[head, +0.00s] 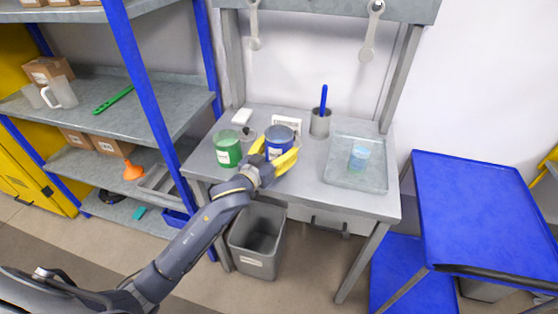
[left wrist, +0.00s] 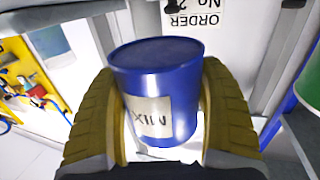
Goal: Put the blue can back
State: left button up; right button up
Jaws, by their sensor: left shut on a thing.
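The blue can (head: 279,140) is held between the yellow fingers of my left gripper (head: 273,160) at the front left of the grey bench. In the left wrist view the blue can (left wrist: 157,92) sits between the two yellow fingers (left wrist: 160,125), with a pale label partly reading "MIX". My left gripper is shut on it. I cannot tell whether the can touches the bench top. A green can (head: 228,150) stands just left of it; its edge also shows in the left wrist view (left wrist: 309,85). My right gripper is not in view.
A white order card (head: 287,123) stands behind the can. A grey cup with a blue stick (head: 320,121) and a clear tray (head: 340,180) holding a blue-tinted beaker (head: 359,158) are to the right. A grey bin (head: 257,238) is below. A blue cart (head: 480,200) stands right.

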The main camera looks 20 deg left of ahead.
pick_arm(q)
jog(key=shift+f, duration=2.5)
jog(key=shift+f, duration=0.1)
jog(key=o, duration=1.6)
jog(key=v, duration=1.2)
